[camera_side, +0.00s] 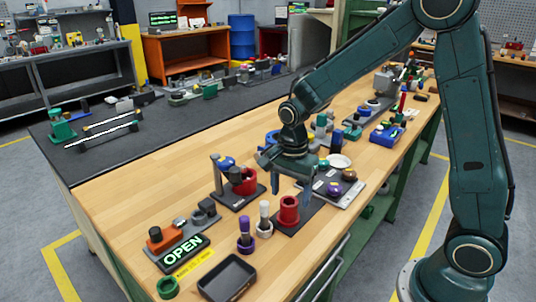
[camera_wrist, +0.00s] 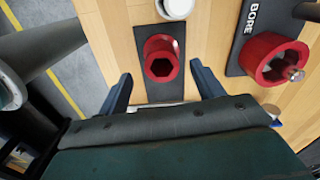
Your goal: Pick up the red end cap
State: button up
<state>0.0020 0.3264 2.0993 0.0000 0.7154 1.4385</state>
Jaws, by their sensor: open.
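A red cap (camera_side: 289,209), a short cylinder, stands on a dark pad (camera_side: 306,222) near the front of the wooden bench. In the wrist view this red cap (camera_wrist: 161,66) shows a hexagonal opening and appears between and beyond my fingers. My gripper (camera_side: 292,188) is open and empty, pointing down above the pad and close to the cap. In the wrist view my gripper (camera_wrist: 163,86) shows two dark blue fingers spread apart. A second red part (camera_side: 244,182), ring-like, sits on a neighbouring pad; in the wrist view this red ring (camera_wrist: 276,58) has a metal piece in it.
The pad marked BORE (camera_wrist: 250,25) holds the red ring and, in the side view, a grey post (camera_side: 217,175). White-topped (camera_side: 264,216) and purple-based (camera_side: 245,235) pegs stand left of the cap. A black tray (camera_side: 228,278) and OPEN sign (camera_side: 184,253) lie nearer the front.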

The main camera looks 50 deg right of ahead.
aim_at(289, 206)
jog(key=shift+f, duration=0.2)
jog(key=shift+w+f, duration=0.1)
jog(key=shift+f, duration=2.4)
jog(key=c, duration=1.3)
jog(key=shift+o, duration=0.2)
jog(key=shift+r, duration=0.15)
notch_tip(289, 206, up, 20)
jog(key=shift+w, duration=0.1)
